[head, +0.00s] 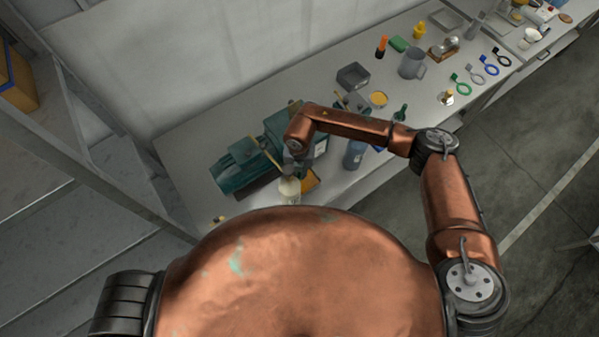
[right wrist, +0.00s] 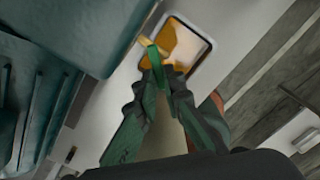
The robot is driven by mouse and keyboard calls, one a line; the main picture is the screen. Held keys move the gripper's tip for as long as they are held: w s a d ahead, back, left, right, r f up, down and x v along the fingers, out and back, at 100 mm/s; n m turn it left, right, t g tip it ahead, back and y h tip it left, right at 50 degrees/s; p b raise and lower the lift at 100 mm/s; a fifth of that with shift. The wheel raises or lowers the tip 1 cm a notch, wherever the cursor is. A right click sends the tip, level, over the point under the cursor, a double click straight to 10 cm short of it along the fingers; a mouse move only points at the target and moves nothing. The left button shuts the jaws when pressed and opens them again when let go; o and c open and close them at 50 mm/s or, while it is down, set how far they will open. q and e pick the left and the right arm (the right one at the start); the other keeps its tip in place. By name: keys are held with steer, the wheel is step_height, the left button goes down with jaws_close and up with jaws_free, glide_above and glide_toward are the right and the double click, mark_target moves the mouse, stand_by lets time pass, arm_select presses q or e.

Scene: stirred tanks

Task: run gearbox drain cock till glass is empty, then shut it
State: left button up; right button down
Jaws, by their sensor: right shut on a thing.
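The teal gearbox and motor unit (head: 250,160) sits on the bench at the left in the head view. Its teal housing (right wrist: 75,35) fills the upper left of the right wrist view. My right gripper (right wrist: 163,75) is shut on a small green lever, seemingly the drain cock handle (right wrist: 151,85), beside a yellowish stem (right wrist: 147,44). In the head view the right gripper (head: 294,165) is at the gearbox's near right side, its fingertips hardly visible. A dark-rimmed rounded tray or window (right wrist: 203,66) with amber in it shows beyond the fingertips. I cannot make out the glass level. My left gripper is not in view.
A grey box (head: 353,76), a yellow-topped tin (head: 378,99) and a grey jug (head: 412,63) stand farther along the bench. Several coloured ring tags lie near its right edge.

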steer(key=m, duration=0.2)
steer(key=a+m+b, duration=0.1)
steer(key=m, duration=0.1)
steer(key=shift+w+a, duration=0.15)
steer(key=shift+w, duration=0.05)
steer(key=shift+w+a+m, duration=0.2)
steer(key=shift+a+m, duration=0.05)
steer(key=shift+m, duration=0.85)
steer(key=shift+w+a+m, duration=0.15)
steer(key=shift+a+m, duration=0.05)
steer(key=shift+m, duration=0.9)
steer(key=shift+r, duration=0.1)
steer(key=c, duration=2)
jaws_free()
steer(key=shift+c, duration=0.2)
